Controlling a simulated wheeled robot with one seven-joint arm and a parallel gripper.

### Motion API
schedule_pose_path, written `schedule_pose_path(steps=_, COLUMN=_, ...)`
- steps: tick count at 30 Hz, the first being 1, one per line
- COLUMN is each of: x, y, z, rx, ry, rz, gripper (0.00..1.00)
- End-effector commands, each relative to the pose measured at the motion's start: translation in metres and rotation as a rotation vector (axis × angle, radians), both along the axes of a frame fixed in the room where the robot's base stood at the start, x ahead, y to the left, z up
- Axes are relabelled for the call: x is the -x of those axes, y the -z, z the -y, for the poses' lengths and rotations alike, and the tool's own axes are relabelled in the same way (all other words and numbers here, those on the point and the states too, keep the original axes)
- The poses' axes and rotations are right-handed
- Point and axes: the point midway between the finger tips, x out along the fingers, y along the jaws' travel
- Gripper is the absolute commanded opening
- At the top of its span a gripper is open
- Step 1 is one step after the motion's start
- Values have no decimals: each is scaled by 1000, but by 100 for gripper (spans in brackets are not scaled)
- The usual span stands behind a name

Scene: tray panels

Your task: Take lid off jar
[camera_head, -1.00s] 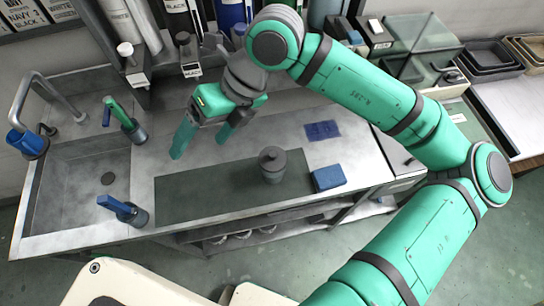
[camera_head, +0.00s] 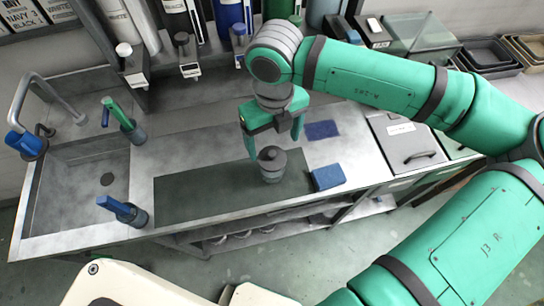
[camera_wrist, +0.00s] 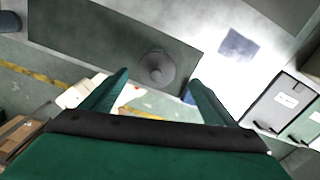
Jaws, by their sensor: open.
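A dark grey jar (camera_head: 273,172) stands upright on the dark green mat (camera_head: 205,195) on the steel counter. Its grey lid (camera_head: 271,154), with a small knob on top, sits on the jar. In the wrist view the lid (camera_wrist: 156,67) shows from above, beyond and between the fingertips. My gripper (camera_head: 274,148) is open and empty, its fingers pointing down. In the head view one finger overlaps the left edge of the lid and the other is to its right. I cannot tell whether either touches it.
A blue block (camera_head: 327,177) stands close to the right of the jar, and a flat blue cloth (camera_head: 322,130) lies behind it. A sink (camera_head: 80,180) with blue and green-handled tools is at the left. Bottles line the back. The mat's left half is clear.

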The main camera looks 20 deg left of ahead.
Motion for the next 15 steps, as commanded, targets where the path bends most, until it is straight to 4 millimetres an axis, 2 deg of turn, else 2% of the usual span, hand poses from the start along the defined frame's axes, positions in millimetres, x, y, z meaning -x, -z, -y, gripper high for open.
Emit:
schedule_pose_path(steps=5, x=4, y=12, z=0, rx=0, ry=-1, rz=-4, gripper=80)
schedule_pose_path(steps=12, x=9, y=45, z=-1, rx=-1, ry=-2, rz=-3, gripper=80)
schedule_pose_path(steps=15, x=9, y=52, z=-1, rx=-1, ry=-2, rz=-1, gripper=80)
